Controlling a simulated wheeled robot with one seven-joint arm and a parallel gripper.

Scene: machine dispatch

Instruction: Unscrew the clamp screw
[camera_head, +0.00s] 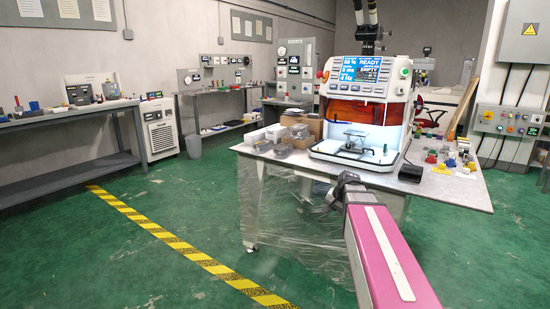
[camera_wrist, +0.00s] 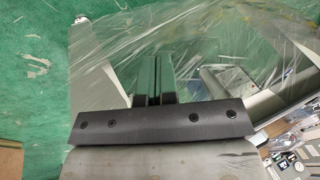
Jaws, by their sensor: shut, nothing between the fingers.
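A white machine (camera_head: 402,88) stands on the table with a lit display reading READY and EMPTY. Its orange window (camera_head: 355,110) is raised above a bright open chamber. A small dark fixture (camera_head: 352,138) sits inside the chamber; I cannot make out a clamp screw on it. My gripper (camera_head: 340,188) is in front of the table's near edge, below and apart from the machine. In the wrist view my gripper (camera_wrist: 153,72) has its two dark fingers together and empty, with clear plastic sheeting (camera_wrist: 225,35) beyond them.
The table (camera_head: 460,191) carries cardboard boxes (camera_head: 303,124) left of the machine and several small coloured parts at right. A black pad (camera_head: 411,173) lies near its front edge. Plastic sheeting hangs below the table. Green floor (camera_head: 150,240) with a yellow-black stripe is clear at left.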

